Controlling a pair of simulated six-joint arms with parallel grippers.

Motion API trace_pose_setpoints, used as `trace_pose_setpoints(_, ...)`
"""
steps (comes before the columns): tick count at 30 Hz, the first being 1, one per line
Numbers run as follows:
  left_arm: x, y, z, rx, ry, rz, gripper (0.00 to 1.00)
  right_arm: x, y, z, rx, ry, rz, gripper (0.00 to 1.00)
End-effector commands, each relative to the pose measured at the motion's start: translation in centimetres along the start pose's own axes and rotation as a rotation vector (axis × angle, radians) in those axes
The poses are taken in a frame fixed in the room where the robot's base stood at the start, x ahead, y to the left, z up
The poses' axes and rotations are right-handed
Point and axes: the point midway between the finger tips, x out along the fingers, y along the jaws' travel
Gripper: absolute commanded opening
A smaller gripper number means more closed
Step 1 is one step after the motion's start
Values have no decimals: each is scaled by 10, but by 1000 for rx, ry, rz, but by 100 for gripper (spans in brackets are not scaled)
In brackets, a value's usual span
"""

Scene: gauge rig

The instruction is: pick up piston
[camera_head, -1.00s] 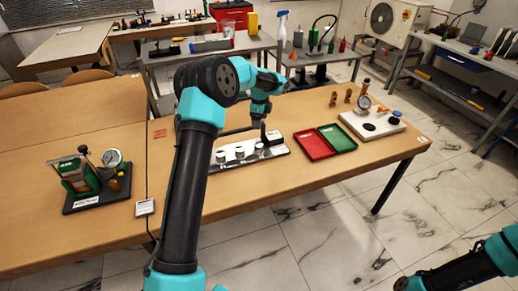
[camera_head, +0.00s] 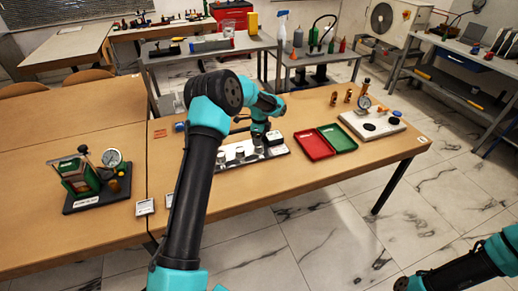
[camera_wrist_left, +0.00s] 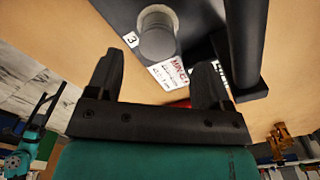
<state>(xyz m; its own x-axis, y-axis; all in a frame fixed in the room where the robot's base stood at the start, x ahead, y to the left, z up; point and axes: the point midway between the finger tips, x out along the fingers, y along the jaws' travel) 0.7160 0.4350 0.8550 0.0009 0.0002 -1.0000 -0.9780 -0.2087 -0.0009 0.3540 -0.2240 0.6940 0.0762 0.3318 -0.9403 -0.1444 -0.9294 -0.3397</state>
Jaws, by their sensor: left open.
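A grey metal cylinder, which looks like a piston (camera_wrist_left: 157,35), stands by a label "3" on a dark plate (camera_wrist_left: 118,14) in the left wrist view. In the head view the plate (camera_head: 233,165) carries a row of such cylinders, with a left one (camera_head: 221,158) and a middle one (camera_head: 240,153); my arm partly covers the right end. My left gripper (camera_wrist_left: 157,82) is open and empty, its fingers spread on the near side of the cylinder, apparently not touching it. In the head view it is low over the plate's right end (camera_head: 261,143), fingertips unclear.
A black post on a black base (camera_wrist_left: 246,50) stands close right of my fingers. A red tray (camera_head: 313,146) and a green tray (camera_head: 338,138) lie right of the plate. A gauge rig (camera_head: 372,123) is farther right, another gauge fixture (camera_head: 92,180) at left.

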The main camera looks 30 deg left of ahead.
Motion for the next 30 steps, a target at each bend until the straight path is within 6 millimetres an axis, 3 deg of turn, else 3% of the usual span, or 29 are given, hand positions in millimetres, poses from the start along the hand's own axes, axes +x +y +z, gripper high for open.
trace_pose_setpoints(12, 48, 4, 2, 1, 0, 1, 74, 0, 0, 0, 0, 0, 0, 43)
trace_pose_setpoints(28, 50, 3, 2, 0, 0, 0, 74, 0, 0, 0, 0, 0, 0, 43)
trace_pose_setpoints(30, 50, 3, 2, 0, 0, 0, 68, 0, 0, 0, 0, 0, 0, 43)
